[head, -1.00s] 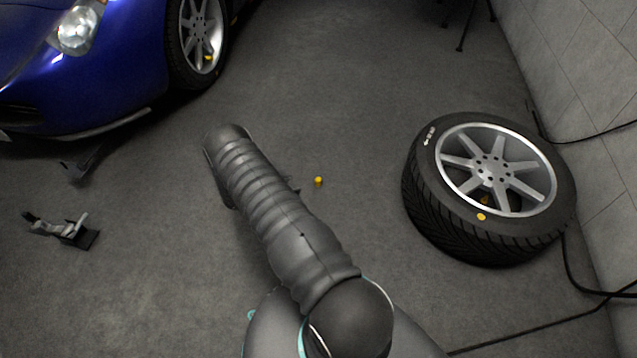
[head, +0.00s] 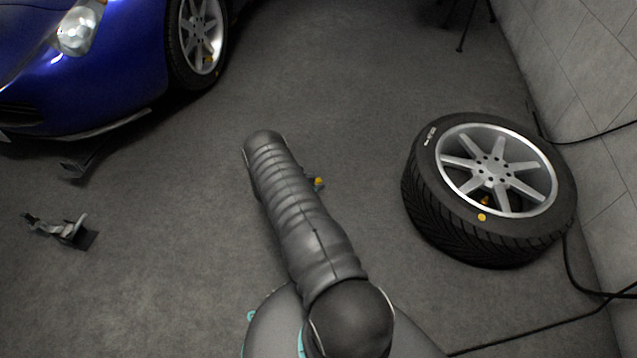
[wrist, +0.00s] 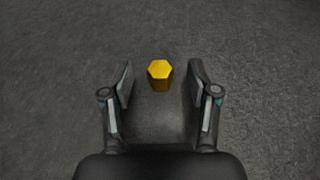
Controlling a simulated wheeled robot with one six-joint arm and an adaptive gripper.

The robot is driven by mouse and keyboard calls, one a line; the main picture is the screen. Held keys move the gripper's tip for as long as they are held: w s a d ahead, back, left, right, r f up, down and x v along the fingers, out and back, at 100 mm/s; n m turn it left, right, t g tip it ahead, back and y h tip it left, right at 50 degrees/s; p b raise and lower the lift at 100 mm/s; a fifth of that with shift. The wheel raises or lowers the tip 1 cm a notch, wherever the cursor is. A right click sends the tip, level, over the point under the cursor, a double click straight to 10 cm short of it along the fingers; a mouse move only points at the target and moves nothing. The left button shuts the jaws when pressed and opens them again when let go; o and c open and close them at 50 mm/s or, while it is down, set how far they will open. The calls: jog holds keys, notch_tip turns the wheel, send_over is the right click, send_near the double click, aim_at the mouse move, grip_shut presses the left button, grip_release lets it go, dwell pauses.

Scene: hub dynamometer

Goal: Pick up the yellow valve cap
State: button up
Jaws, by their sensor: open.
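A small yellow valve cap (head: 319,181) sits on the grey floor, just right of my arm in the head view. In the wrist view the yellow valve cap (wrist: 160,75) shows a hexagonal top and stands between the tips of my gripper (wrist: 160,84). The fingers are open, with a gap on each side of the cap, and do not touch it. In the head view my gripper is mostly hidden behind my arm; only a small dark part shows beside the cap. I cannot tell the exact height of the fingertips above the floor.
A tyre on a spoked wheel (head: 490,190) lies on the floor at the right, with yellow spots on it. A blue car (head: 90,75) stands at the upper left. A metal stand-like part (head: 62,231) lies at left. Black cables run along the right wall (head: 585,90).

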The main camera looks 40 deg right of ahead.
jog(key=shift+x, duration=1.15)
jog(key=c, duration=1)
jog(key=shift+c, duration=0.2)
jog(key=shift+r, duration=0.2)
